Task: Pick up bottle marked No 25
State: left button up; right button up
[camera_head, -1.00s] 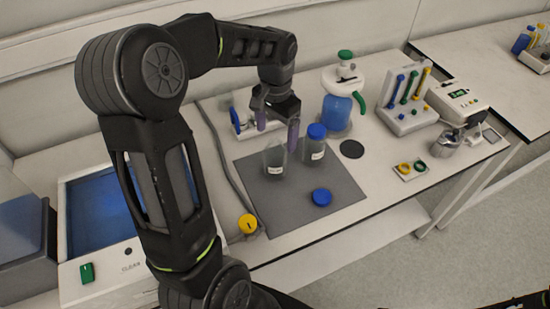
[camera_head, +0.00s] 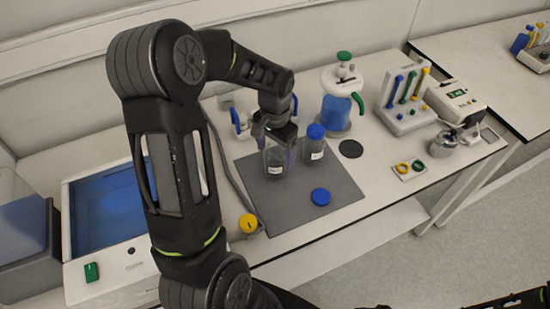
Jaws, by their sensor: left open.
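Two clear bottles stand upright on the grey mat (camera_head: 330,182). The left bottle (camera_head: 274,166) shows no cap and has a white label. The right bottle (camera_head: 314,150) has a blue cap and a white label. The label writing is too small to read, so I cannot tell which is No 25. My left gripper (camera_head: 276,150) is open, pointing down at the left bottle, with its purple-grey fingers around the upper part. The gripper hides the bottle's top. I cannot tell whether the fingers touch it. My right gripper is not in view.
A loose blue cap (camera_head: 321,197) lies on the mat. A blue-filled vessel (camera_head: 336,112) with green parts stands behind the right bottle.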

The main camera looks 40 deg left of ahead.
pick_arm(q)
jog(key=shift+c, duration=0.2)
dwell(0.4)
jog(key=c, duration=1.8)
notch_tip(320, 180, up, 10)
jog(key=shift+r+b, duration=0.1)
jog(key=shift+b, duration=0.55)
